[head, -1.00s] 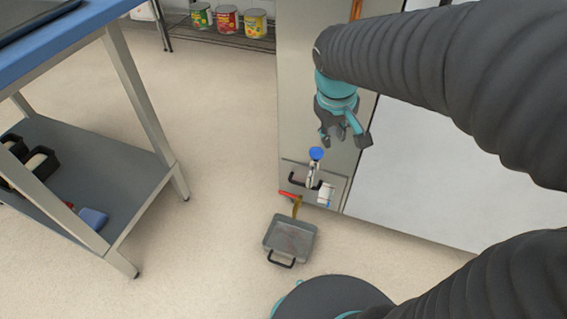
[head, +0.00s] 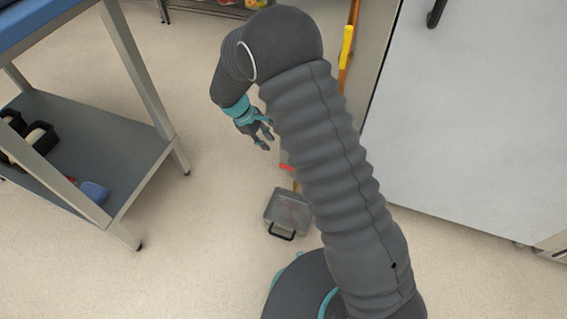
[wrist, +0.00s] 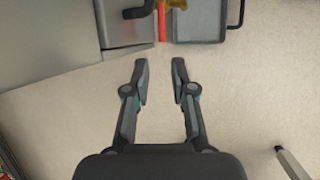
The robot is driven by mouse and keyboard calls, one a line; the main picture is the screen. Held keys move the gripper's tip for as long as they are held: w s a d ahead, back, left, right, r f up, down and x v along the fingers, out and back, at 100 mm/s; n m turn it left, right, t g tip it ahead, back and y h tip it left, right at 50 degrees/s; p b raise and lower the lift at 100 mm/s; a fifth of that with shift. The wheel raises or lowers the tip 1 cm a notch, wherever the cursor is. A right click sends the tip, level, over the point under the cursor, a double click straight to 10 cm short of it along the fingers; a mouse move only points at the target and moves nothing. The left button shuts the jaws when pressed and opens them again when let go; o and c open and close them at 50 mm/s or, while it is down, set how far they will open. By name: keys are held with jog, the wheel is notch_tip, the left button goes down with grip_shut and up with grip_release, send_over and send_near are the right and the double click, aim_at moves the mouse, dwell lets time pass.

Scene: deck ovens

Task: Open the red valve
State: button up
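The red valve shows in the head view as a short red lever (head: 286,167) low on the oven front, partly hidden by my arm. In the wrist view its red lever (wrist: 162,22) points down the picture from a brass-coloured fitting (wrist: 174,4) at the top edge. My gripper (head: 265,137) hangs above and left of the lever in the head view. In the wrist view my gripper (wrist: 159,66) is open and empty, its fingertips apart from the lever, which lies beyond them and roughly in line with the gap.
A grey metal pan (head: 287,210) with a black handle sits on the floor below the valve. A steel table with a lower shelf (head: 95,150) stands at the left. A yellow handle (head: 347,45) is on an orange pipe. Floor between table and pan is clear.

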aim_at(285, 166)
jog(key=x, duration=1.4)
jog(key=shift+a+f+b, duration=0.2)
jog(key=shift+f+b, duration=0.15)
jog(key=shift+b, duration=0.05)
grip_shut()
